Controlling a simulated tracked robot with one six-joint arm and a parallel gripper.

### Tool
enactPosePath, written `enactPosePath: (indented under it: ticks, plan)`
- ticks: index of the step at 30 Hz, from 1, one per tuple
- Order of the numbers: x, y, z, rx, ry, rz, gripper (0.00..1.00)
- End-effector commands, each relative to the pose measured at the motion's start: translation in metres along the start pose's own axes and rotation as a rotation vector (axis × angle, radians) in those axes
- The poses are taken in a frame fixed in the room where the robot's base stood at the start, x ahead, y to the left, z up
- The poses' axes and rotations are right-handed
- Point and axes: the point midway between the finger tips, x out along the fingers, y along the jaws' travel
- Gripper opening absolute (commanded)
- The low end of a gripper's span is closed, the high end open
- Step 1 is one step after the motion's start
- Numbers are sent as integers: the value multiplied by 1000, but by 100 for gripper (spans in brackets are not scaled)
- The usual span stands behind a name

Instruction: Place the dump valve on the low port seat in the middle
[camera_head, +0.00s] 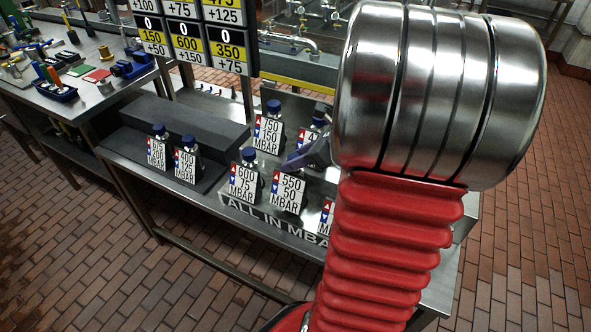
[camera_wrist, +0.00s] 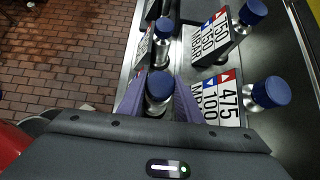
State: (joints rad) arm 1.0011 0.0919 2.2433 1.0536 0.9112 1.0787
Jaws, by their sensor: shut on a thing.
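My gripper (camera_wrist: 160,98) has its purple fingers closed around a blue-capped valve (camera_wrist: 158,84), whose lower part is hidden. In the head view one finger of my gripper (camera_head: 312,154) shows beside the metal wrist, behind the card reading 550 50 MBAR (camera_head: 289,192). In the wrist view a card reading 475 100 (camera_wrist: 222,98) lies right of the fingers. I cannot tell which valve is the dump valve. The middle low port seat is not identifiable.
Two carded valves stand on a dark stepped block (camera_head: 125,141) at the left of the steel bench. A pressure board (camera_head: 190,45) hangs behind. A side table (camera_head: 92,92) with tools stands at the far left. My wrist hides the bench's right part.

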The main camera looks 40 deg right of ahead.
Motion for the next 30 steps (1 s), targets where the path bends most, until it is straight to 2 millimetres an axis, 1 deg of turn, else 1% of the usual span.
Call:
enactPosePath:
  ticks: [5, 12, 15, 25, 26, 30]
  plan:
    - [2, 0, -2, 1, 0, 0, 0]
    - [21, 0, -22, 2, 0, 0, 0]
    - [26, 0, -26, 1, 0, 0, 0]
    - [26, 0, -28, 1, 0, -2, 0]
    - [27, 0, -28, 1, 1, -1, 32]
    - [26, 0, -28, 1, 1, -1, 42]
